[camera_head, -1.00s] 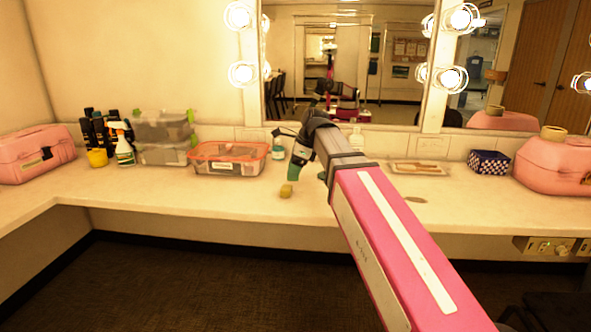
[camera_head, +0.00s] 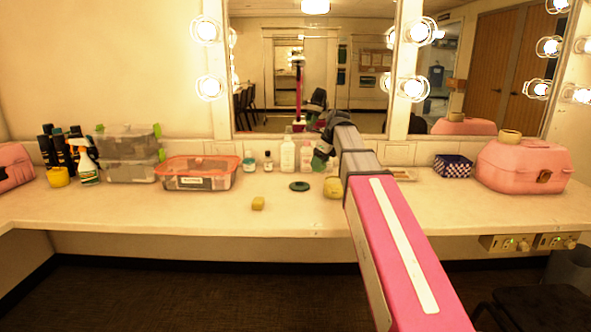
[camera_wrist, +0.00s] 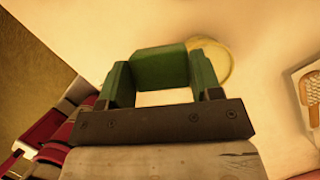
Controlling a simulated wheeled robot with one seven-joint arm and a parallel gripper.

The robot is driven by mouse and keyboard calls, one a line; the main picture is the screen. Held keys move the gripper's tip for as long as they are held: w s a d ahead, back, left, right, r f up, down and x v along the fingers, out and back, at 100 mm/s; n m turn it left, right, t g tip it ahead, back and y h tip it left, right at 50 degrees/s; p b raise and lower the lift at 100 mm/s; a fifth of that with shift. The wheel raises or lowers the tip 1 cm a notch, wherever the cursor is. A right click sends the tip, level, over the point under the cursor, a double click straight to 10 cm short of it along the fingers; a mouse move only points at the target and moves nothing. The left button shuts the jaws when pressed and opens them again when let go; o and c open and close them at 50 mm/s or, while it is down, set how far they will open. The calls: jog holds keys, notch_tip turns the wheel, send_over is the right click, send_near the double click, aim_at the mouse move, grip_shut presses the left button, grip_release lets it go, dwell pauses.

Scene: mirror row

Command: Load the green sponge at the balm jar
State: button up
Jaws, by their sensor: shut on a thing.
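My gripper (camera_wrist: 161,82) is shut on the green sponge (camera_wrist: 161,62), a green block between its two green fingers in the wrist view. In the head view my gripper (camera_head: 322,152) is at the end of the pink arm, above the counter in front of the mirror; the sponge is hard to tell from the fingers there. A yellowish rounded thing (camera_head: 333,188) lies on the counter below the gripper; a pale yellow disc (camera_wrist: 222,62) shows partly behind the sponge in the wrist view. I cannot tell for sure which container is the balm jar; small labelled ones (camera_head: 249,162) stand left of the gripper.
A dark green ring-like disc (camera_head: 299,186) and a small yellow block (camera_head: 258,203) lie on the counter. An orange-rimmed clear box (camera_head: 197,176) stands left, a white bottle (camera_head: 288,153) near the mirror. A checked box (camera_head: 453,166) and pink case (camera_head: 523,165) stand right.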

jog(key=w+d+m, duration=0.2)
jog(key=w+d, duration=0.1)
jog(key=d, duration=0.4)
jog(key=shift+t, duration=0.4)
jog(key=shift+f, duration=2.8)
jog(key=shift+f, duration=0.55)
notch_tip(320, 180, up, 7)
dwell(0.5)
dwell(0.4)
